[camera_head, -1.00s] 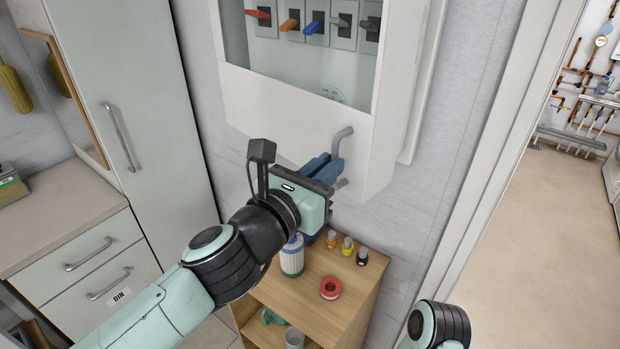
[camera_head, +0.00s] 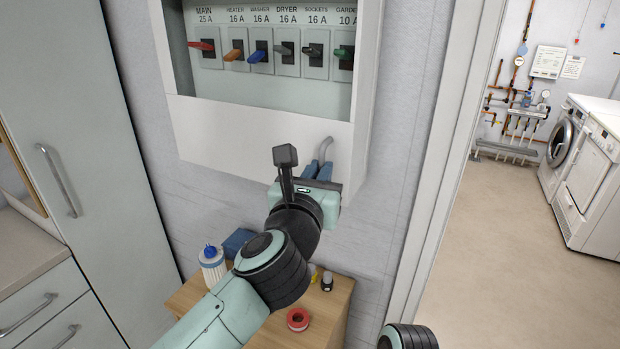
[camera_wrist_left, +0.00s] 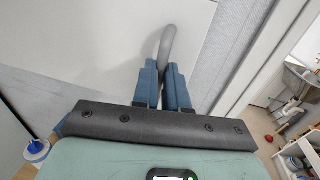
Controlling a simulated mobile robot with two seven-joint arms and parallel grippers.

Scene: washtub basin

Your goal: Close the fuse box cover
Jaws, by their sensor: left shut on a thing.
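The white fuse box (camera_head: 364,90) hangs on the wall in the upper middle of the head view. Its white cover (camera_head: 255,135) has a wide window, and a row of labelled coloured switches shows through it. A grey bar handle (camera_head: 326,148) sits at the cover's lower right. My left gripper (camera_head: 318,172) is shut on this handle; in the left wrist view the blue fingers (camera_wrist_left: 164,88) pinch the grey handle (camera_wrist_left: 168,45) between them. The gripper hides the handle's lower part. I cannot tell how wide any gap behind the cover is. My right gripper is out of view.
Below the box stands a small wooden shelf (camera_head: 335,305) with a white bottle (camera_head: 212,265) and a red tape roll (camera_head: 298,319) on top. A tall pale cabinet (camera_head: 85,120) is at left. A doorway at right opens onto clear floor (camera_head: 470,235) and washing machines.

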